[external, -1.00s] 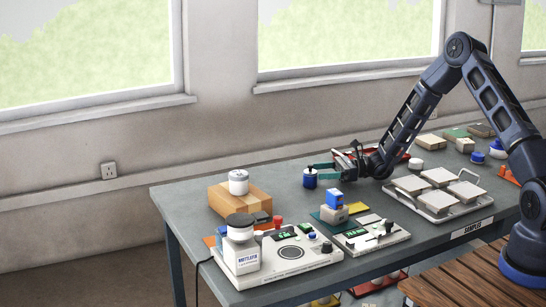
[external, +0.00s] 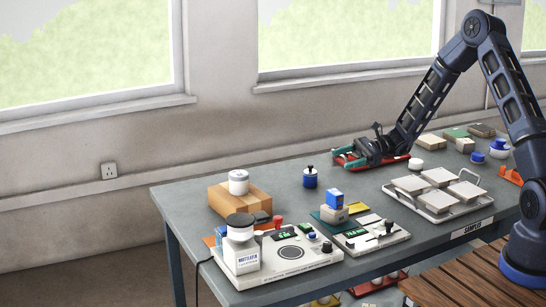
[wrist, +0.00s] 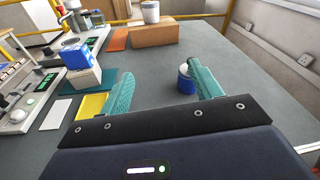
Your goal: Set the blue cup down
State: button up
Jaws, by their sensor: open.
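The blue cup (external: 310,178) stands upright on the grey table (external: 270,180), and something dark shows at its top in the external view. My gripper (external: 342,156) is open and empty to the right of the cup, apart from it. In the wrist view, the teal fingers (wrist: 162,74) are spread wide. The cup (wrist: 184,85) appears there beyond them, close beside the right finger, which hides part of its right side. A pale top shows on it in that view.
A cardboard box (external: 226,201) with a white jar (external: 238,182) stands left of the cup. A blue-and-white block (external: 335,200) and instruments (external: 285,258) lie nearer the front. A tile tray (external: 455,205) is at right. Table around the cup is clear.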

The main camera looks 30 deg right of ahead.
jog(key=s+d+r+n+g+h, duration=0.1)
jog(key=s+d+r+n+h, duration=0.3)
jog(key=s+r, duration=0.55)
jog(key=s+d+r+n+g+h, duration=0.2)
jog(key=s+r+n+h, duration=0.3)
jog(key=s+r+n, duration=0.45)
jog(key=s+d+r+n+t+h, duration=0.1)
jog(key=s+d+r+t+h, duration=0.2)
jog(key=s+d, duration=0.4)
jog(key=s+d+r+n+t+h, duration=0.2)
jog(key=s+d, duration=0.4)
jog(key=s, duration=1)
jog(key=shift+d+r+t+h, duration=0.4)
jog(key=shift+r+h, duration=0.35)
jog(key=shift+h, duration=0.45)
jog(key=shift+n, duration=0.25)
